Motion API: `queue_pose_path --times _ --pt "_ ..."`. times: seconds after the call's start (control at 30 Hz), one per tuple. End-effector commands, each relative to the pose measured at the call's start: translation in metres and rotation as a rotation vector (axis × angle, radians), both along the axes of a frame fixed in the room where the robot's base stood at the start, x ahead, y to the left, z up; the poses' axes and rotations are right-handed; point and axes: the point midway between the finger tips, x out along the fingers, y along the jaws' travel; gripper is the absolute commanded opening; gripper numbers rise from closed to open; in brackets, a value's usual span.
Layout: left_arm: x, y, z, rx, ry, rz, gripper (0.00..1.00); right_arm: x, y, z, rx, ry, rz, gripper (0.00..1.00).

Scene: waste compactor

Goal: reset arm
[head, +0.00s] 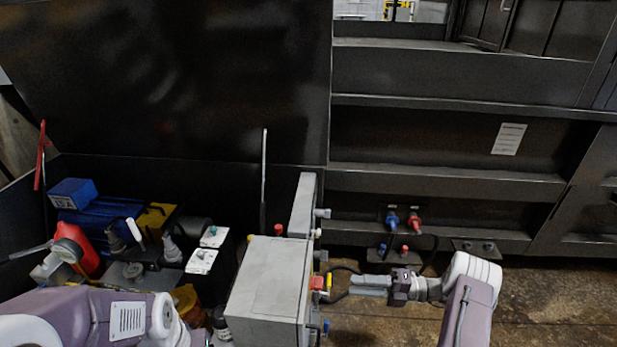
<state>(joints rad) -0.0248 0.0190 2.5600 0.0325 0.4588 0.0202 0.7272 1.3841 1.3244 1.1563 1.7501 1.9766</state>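My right gripper (354,285) comes in from the right, its grey fingers pointing left at the side of a grey control box (268,285). The fingers lie close together and look shut, with nothing seen between them. A red button (317,283) and a yellow part (329,279) sit on the box's right side, just left of the fingertips. A small gap seems to lie between them.
An open compartment at left holds a blue motor (100,218), a red container (78,247) and hoses. Blue and red hose couplings (403,221) are on the dark compactor wall behind my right gripper. Brown floor (550,300) is clear at lower right.

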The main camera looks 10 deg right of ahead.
Motion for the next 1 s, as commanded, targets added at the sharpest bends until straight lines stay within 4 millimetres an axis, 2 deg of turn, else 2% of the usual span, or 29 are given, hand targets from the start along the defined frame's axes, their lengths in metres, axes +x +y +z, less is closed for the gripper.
queue_pose_path --times 0.07,0.17,0.23,0.3,0.4,0.5,0.63,0.73,0.77,0.83,0.87,0.9,1.0 --pt "0.000 0.000 0.000 0.000 0.000 0.000 0.31 -0.002 0.011 0.003 -0.064 -0.043 0.045 0.34" --pt "0.000 0.000 0.000 0.000 0.000 0.000 0.31 -0.019 0.042 0.006 -0.281 -0.219 0.219 0.34" --pt "0.000 0.000 0.000 0.000 0.000 0.000 0.31 -0.045 0.065 0.007 -0.479 -0.441 0.437 0.34" --pt "0.000 0.000 0.000 0.000 0.000 0.000 0.31 -0.076 0.077 0.007 -0.646 -0.712 0.703 0.34" --pt "0.000 0.000 0.000 0.000 0.000 0.000 0.31 -0.113 0.077 0.011 -0.783 -1.119 1.096 0.34" --pt "0.000 0.000 0.000 0.000 0.000 0.000 0.31 -0.135 0.069 0.017 -0.814 -1.483 1.449 0.34" --pt "0.000 0.000 0.000 0.000 0.000 0.000 0.31 -0.150 0.060 0.027 -0.743 -1.892 1.852 0.34" --pt "0.000 0.000 0.000 0.000 0.000 0.000 0.31 -0.155 0.057 0.037 -0.624 -2.176 2.136 0.34" --pt "0.000 0.000 0.000 0.000 0.000 0.000 0.31 -0.156 0.057 0.040 0.550 2.150 -2.114 0.34" --pt "0.000 0.000 0.004 0.000 0.000 0.000 0.31 -0.158 0.058 0.050 0.373 2.000 -1.977 0.34" --pt "0.000 0.000 0.028 0.000 0.002 0.000 0.31 -0.156 0.057 0.073 0.389 2.016 -1.994 0.34" --pt "0.000 0.000 0.044 0.000 0.001 0.000 0.31 -0.156 0.057 0.088 0.394 2.022 -1.999 0.34" --pt "0.000 0.000 0.073 0.000 -0.001 0.000 0.31 -0.156 0.057 0.117 0.397 2.025 -2.002 0.34"
